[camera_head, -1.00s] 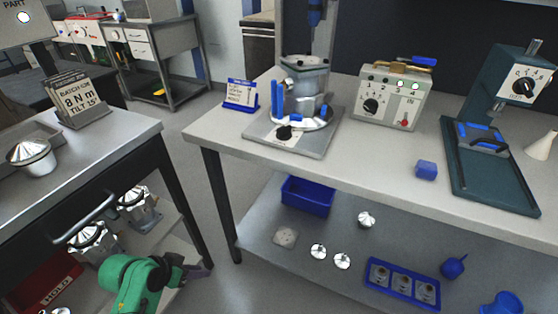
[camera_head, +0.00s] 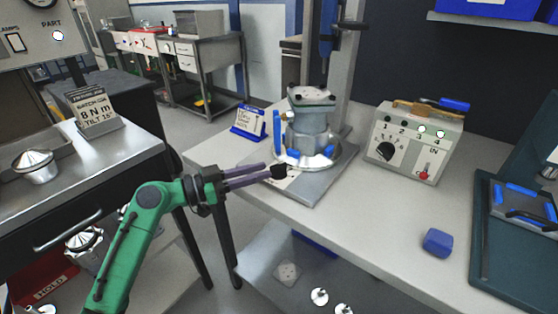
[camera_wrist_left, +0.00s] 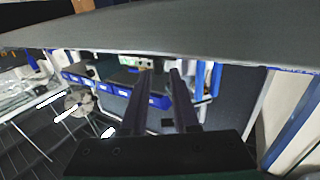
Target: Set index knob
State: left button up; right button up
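A black knob (camera_head: 279,171) stands at the front of the grey base plate (camera_head: 312,188), below a metal housing (camera_head: 309,125) held in a fixture with blue clamps. My left gripper (camera_head: 266,173) comes in from the left, its two purple fingers pointing at this knob. The tips are at or very close to it; I cannot tell whether they touch. In the left wrist view the fingers (camera_wrist_left: 163,75) are apart with nothing seen between them, and I cannot make out the knob. A second black knob (camera_head: 388,150) is on the beige control box (camera_head: 417,143). My right gripper is not in view.
A blue-framed card (camera_head: 249,122) stands left of the fixture. A blue block (camera_head: 438,242) lies on the bench front, and a dark green press base (camera_head: 507,250) is at right. The bench between fixture and block is clear. A side bench with a metal cone (camera_head: 36,166) is at left.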

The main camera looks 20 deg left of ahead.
aim_at(276, 165)
pick_arm(q)
jog(key=p+x, duration=0.1)
jog(key=x, duration=0.3)
jog(key=shift+w+d+r, duration=0.1)
jog(key=shift+w+d, duration=0.1)
jog(key=shift+w, duration=0.05)
jog(key=shift+w+d, duration=0.15)
jog(key=shift+d, duration=0.1)
grip_shut()
